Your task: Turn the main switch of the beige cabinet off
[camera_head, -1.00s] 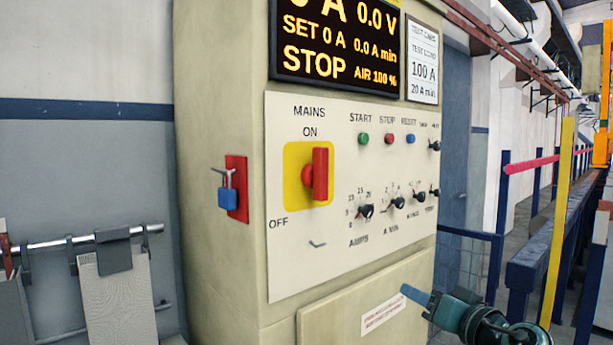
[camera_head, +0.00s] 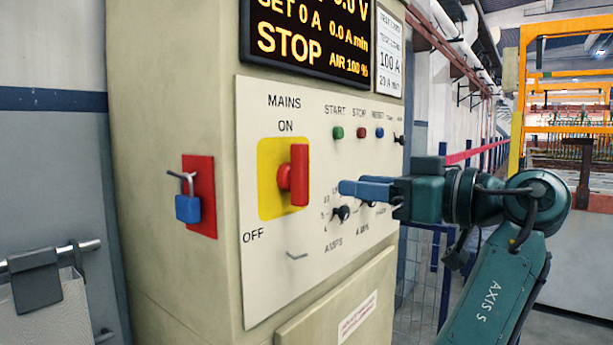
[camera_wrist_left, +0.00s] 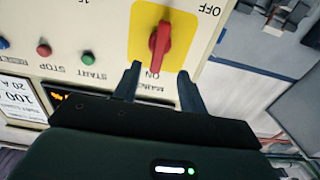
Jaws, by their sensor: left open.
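The beige cabinet (camera_head: 165,250) stands at the left and centre of the head view. Its main switch (camera_head: 299,175) is a red handle on a yellow plate (camera_head: 270,205); the handle stands upright, toward the ON mark. OFF is printed at the plate's lower left. My left gripper (camera_head: 340,188) is in front of the panel, right of the handle, its fingers pointing left; it appears apart from the handle. In the left wrist view, the fingers (camera_wrist_left: 158,80) are spread and empty, with the red handle (camera_wrist_left: 160,45) beyond the gap between them. My right gripper is not visible.
A blue padlock (camera_head: 188,208) hangs on a red plate (camera_head: 200,175) on the cabinet's side. Start, stop and reset buttons (camera_head: 361,132) and several black knobs (camera_head: 341,213) are on the panel near my gripper. A metal rail (camera_head: 50,254) is at lower left.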

